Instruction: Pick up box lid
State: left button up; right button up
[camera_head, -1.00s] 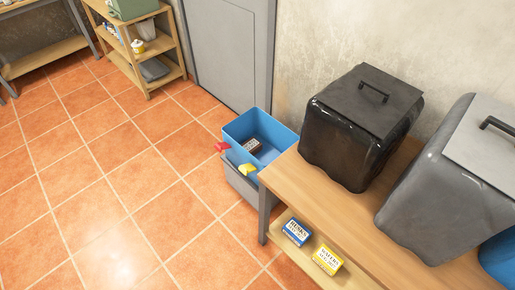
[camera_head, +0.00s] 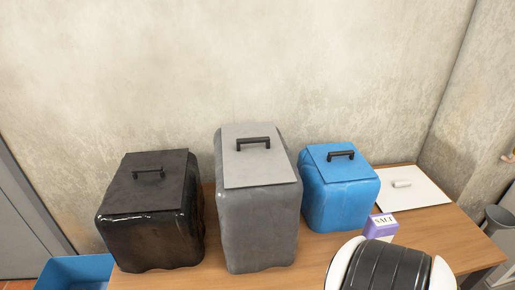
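Three lidded boxes stand in a row on a wooden table. The black box (camera_head: 155,236) is on the left with a flat black lid (camera_head: 150,190) and a dark handle. The tall grey box (camera_head: 258,225) is in the middle with a light grey lid (camera_head: 258,172) and a black handle. The blue box (camera_head: 342,203) is on the right with a blue lid (camera_head: 345,170) and a black handle. All three lids sit on their boxes. Neither of my grippers shows; a white and black part of mine fills the lower right.
The wooden table (camera_head: 425,225) stands against a stained wall. A white board (camera_head: 418,190) with a small white handle lies at its right. A purple and white salt box (camera_head: 380,227) stands near the front. A blue bin (camera_head: 75,272) is at lower left.

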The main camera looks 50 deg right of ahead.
aim_at(404, 188)
jog(key=k+l+z, duration=0.15)
jog(key=l, duration=0.15)
jog(key=k+l+z, duration=0.15)
jog(key=l, duration=0.15)
jog(key=k+l+z, duration=0.15)
jog(key=l, duration=0.2)
jog(key=k+l+z, duration=0.15)
jog(key=l, duration=0.2)
jog(key=l+z, duration=0.1)
jog(key=l, duration=0.25)
jog(key=k, duration=0.05)
